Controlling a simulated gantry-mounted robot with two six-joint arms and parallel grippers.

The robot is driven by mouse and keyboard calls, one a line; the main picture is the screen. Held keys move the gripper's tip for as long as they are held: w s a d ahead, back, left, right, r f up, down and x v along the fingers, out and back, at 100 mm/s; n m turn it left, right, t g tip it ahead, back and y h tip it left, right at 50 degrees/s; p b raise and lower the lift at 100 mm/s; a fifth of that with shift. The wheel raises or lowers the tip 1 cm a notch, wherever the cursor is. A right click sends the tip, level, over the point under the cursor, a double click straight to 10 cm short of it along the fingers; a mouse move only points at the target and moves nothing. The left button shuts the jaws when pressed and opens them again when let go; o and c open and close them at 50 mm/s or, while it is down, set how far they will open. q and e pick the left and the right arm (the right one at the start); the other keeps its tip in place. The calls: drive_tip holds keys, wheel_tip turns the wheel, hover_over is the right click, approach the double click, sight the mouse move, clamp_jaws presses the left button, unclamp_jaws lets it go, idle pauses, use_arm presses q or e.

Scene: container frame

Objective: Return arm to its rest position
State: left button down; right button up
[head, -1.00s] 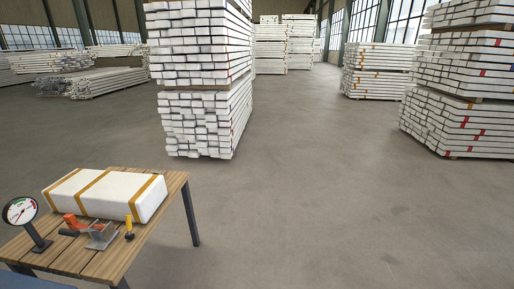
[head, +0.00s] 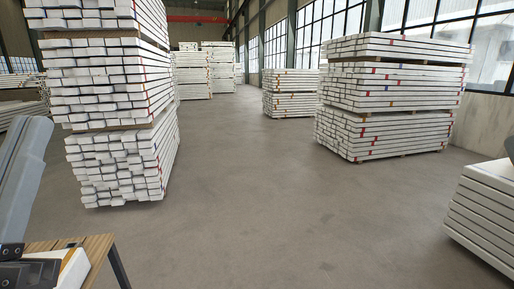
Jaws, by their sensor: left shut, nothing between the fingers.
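My left arm comes in at the left edge of the head view as a grey link. My left gripper (head: 28,274) is a dark shape in the bottom left corner, partly cut off by the frame. It is shut and I see nothing held in it. My right gripper is not in view.
A tall stack of white beams (head: 115,165) stands behind the table. More stacks stand at the back (head: 290,95) and right (head: 390,100), with another (head: 490,215) at the right edge. The concrete floor (head: 290,200) between them is clear.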

use_arm(q)
wheel_tip(320, 180, up, 38)
drive_tip(key=s+d+h+p, duration=0.1)
drive_tip(key=d+h+p, duration=0.2)
drive_tip(key=p, duration=3.5)
drive_tip(key=h, duration=0.2)
drive_tip(key=shift+m+h, duration=0.3)
drive_tip(key=shift+h, duration=0.1)
drive_tip(key=shift+a+f+y, duration=0.15)
drive_tip(key=shift+y, duration=0.15)
